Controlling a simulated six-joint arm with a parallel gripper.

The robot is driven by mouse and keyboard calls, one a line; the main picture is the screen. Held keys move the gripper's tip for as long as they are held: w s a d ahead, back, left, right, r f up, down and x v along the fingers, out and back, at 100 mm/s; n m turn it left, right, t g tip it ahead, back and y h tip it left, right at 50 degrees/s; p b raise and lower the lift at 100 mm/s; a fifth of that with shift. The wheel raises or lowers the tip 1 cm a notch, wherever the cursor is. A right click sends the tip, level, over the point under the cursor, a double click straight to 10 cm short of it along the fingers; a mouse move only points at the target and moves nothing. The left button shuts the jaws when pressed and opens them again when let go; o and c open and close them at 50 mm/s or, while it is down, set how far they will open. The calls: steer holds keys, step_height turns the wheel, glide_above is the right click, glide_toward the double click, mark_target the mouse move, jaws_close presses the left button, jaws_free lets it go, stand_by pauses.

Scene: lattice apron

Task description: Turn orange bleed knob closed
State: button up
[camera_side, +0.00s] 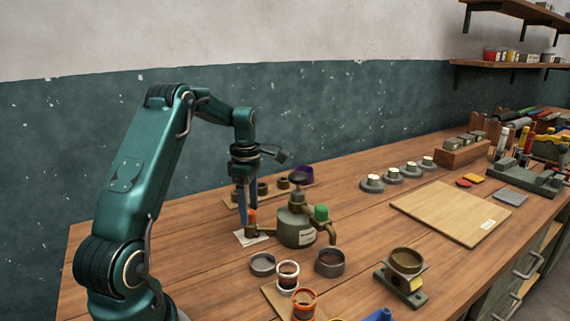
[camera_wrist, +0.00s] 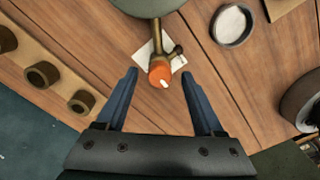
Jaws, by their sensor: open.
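The orange bleed knob (camera_side: 251,215) stands on a brass fitting at the left of a grey-green vessel (camera_side: 296,228). In the wrist view the knob (camera_wrist: 160,73) sits at the end of a brass pipe (camera_wrist: 157,38), with a white mark on its top. My gripper (camera_wrist: 159,72) is open, with its two blue fingers apart on either side of the knob. In the side view my gripper (camera_side: 246,200) points down over the knob. I cannot tell whether a finger touches it. A green knob (camera_side: 321,213) sits on the vessel's right side.
A white paper (camera_side: 246,238) lies under the orange knob's fitting. A wooden strip with brass rings (camera_wrist: 43,74) is close at the left. Grey rings (camera_side: 262,263) stand in front of the vessel. A wooden board (camera_side: 450,211) lies to the right.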

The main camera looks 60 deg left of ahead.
steer(key=shift+f, duration=0.25)
jaws_close()
steer(key=shift+m, duration=0.4)
steer(key=m, duration=0.3)
steer(key=shift+m, duration=0.4)
steer(key=m, duration=0.8)
steer(key=shift+m, duration=0.4)
steer(key=m, duration=0.4)
steer(key=shift+m, duration=0.4)
